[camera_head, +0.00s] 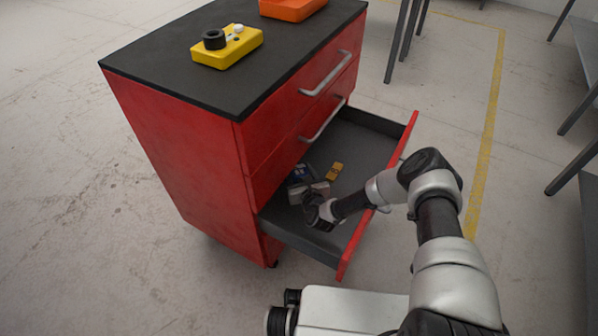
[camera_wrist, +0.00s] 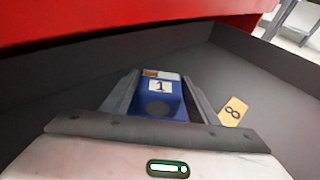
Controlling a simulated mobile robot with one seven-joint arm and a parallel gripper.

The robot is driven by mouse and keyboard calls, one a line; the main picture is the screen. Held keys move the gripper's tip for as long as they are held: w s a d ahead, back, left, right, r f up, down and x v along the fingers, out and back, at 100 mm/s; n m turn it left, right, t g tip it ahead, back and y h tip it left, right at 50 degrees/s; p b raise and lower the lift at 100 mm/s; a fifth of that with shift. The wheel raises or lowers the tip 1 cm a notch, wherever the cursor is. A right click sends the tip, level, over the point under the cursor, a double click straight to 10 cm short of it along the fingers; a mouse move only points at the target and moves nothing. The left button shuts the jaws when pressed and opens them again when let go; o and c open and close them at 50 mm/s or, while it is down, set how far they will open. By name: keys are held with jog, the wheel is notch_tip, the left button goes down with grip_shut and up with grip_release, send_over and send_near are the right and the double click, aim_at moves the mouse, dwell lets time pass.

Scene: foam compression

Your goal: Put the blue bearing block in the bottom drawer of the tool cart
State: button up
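The blue bearing block (camera_wrist: 160,98), with a white label marked 1, is inside the pulled-out bottom drawer (camera_head: 350,150) of the red tool cart (camera_head: 180,145). It also shows as a small blue patch in the head view (camera_head: 299,172). My gripper (camera_wrist: 161,78) reaches down into the drawer, with one finger on each side of the block. The fingers are close to its sides, but I cannot tell whether they touch it. The block's underside is hidden, so its contact with the drawer floor is unclear. My gripper also shows in the head view (camera_head: 303,184).
A yellow block (camera_wrist: 233,111) marked 8 lies in the drawer to the right of my gripper. The drawer's red front (camera_head: 378,200) stands near my forearm. A yellow tray (camera_head: 228,50) and an orange bin (camera_head: 292,8) sit on the cart top. The drawer's far end is clear.

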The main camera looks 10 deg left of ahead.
aim_at(300, 174)
jog(key=shift+o, duration=1.2)
jog(key=shift+r, duration=0.25)
jog(key=p+v, duration=0.2)
jog(key=v, duration=0.5)
jog(key=shift+s, duration=0.3)
